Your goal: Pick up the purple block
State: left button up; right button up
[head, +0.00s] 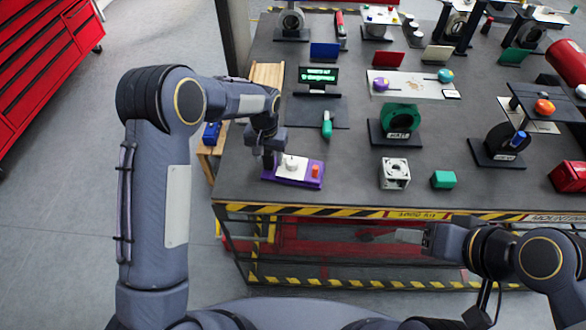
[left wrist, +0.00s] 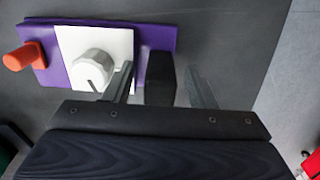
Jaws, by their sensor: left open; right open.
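The purple block (head: 310,178) lies near the front left edge of the dark table, with a white plate (head: 291,166), a white knob and an orange button (head: 316,170) on it. In the left wrist view the purple block (left wrist: 77,70) shows at upper left. My left gripper (head: 262,158) is open just above the table at the block's left end. In its wrist view one finger overlaps the white plate and the other lies beyond the purple end (left wrist: 162,85); contact cannot be told. My right gripper (head: 385,236) is open and empty before the table's front edge.
The striped table edge (head: 360,212) is in front. Bare table lies between block and housing.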

pick_arm(q)
grip_shut()
jog(key=shift+r, duration=0.1)
dwell(0.3)
notch_tip(320, 180, up, 8)
jog(key=shift+r, duration=0.25)
jog(key=shift+f, duration=3.95)
